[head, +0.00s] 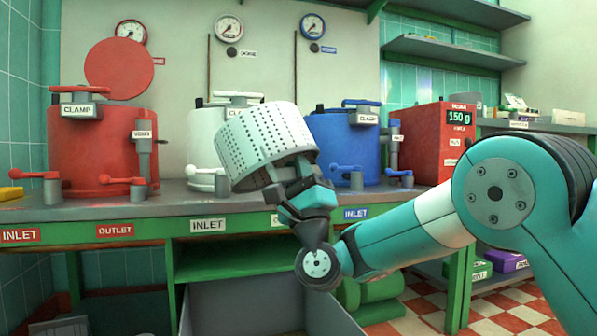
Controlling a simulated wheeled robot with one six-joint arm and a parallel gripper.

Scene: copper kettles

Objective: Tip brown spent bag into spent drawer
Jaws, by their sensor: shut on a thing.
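My gripper (293,182) is shut on a white perforated basket (262,138) at its lower right side. It holds the basket tilted, above the front part of the bench and in front of the white kettle. No brown bag shows; the inside of the basket is hidden from this view. A grey open-topped drawer or bin (255,307) stands low under the bench, below my gripper. I cannot read a label on it, and its inside is mostly hidden.
A red kettle (95,150), a white kettle (205,130) and a blue kettle (345,145) stand on the bench (165,207). A red scale box (437,140) reading 150 g stands right of them. Green cylinders (372,293) lie beside the grey drawer.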

